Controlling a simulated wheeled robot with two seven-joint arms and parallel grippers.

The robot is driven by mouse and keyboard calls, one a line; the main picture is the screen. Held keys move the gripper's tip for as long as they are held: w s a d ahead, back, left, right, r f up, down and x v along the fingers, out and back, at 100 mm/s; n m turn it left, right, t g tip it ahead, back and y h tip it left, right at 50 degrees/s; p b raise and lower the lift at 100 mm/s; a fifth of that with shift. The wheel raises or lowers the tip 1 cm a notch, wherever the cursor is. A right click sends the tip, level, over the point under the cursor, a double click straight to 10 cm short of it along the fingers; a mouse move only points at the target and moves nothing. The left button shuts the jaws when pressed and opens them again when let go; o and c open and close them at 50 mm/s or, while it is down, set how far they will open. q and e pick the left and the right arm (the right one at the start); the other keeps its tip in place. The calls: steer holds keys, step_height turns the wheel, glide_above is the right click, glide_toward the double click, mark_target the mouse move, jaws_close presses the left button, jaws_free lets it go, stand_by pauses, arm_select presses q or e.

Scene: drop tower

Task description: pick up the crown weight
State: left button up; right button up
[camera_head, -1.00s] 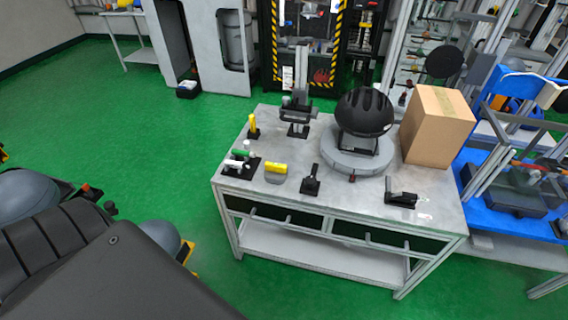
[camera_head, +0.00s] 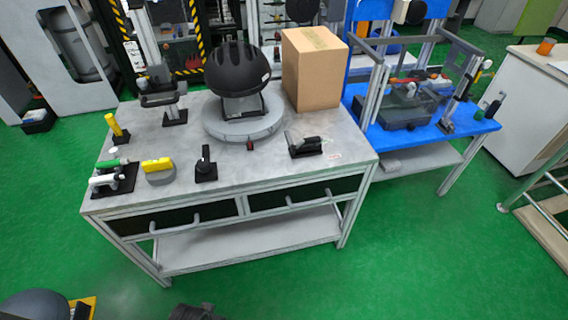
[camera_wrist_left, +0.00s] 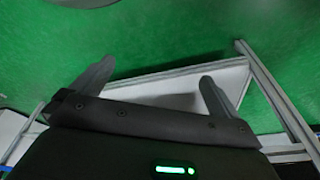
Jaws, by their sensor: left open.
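No piece on the grey workbench (camera_head: 140,125) is clearly marked as the crown weight, so I cannot tell which it is. Small candidates stand along its front and left: a grey disc-like piece with a yellow top (camera_head: 158,166), a black upright piece (camera_head: 206,168), a yellow upright piece (camera_head: 116,127), and a black stand with green and white handles (camera_head: 113,178). A black helmet (camera_head: 237,66) sits on a round grey base (camera_head: 245,125). My left gripper (camera_wrist_left: 160,88) is open and empty in the left wrist view, with bench frame and green floor beyond it. My right gripper is not in view.
A cardboard box (camera_head: 312,70) stands at the bench's back right. A black clamp-like tool (camera_head: 305,146) lies near the front right. A grey upright device (camera_head: 160,95) stands at the back left. A blue bench (camera_head: 420,138) adjoins on the right. Green floor in front is mostly clear.

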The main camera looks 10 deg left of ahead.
arm_select(q)
step_height(320, 180, up, 8)
steer(key=w+t+b, duration=0.1)
steer(key=w+b, duration=0.1)
steer(key=b, duration=0.3)
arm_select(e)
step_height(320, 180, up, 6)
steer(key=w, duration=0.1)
arm_select(q)
steer(key=n+t+y+b, duration=0.2)
steer(key=n+t+y, duration=0.4)
steer(key=t, duration=0.7)
glide_toward(158, 169)
steer(key=shift+x, duration=2.05)
steer(key=x, duration=0.4)
steer(key=shift+w+a+f, duration=0.1)
steer(key=shift+w+f, duration=0.05)
steer(key=shift+w, duration=0.15)
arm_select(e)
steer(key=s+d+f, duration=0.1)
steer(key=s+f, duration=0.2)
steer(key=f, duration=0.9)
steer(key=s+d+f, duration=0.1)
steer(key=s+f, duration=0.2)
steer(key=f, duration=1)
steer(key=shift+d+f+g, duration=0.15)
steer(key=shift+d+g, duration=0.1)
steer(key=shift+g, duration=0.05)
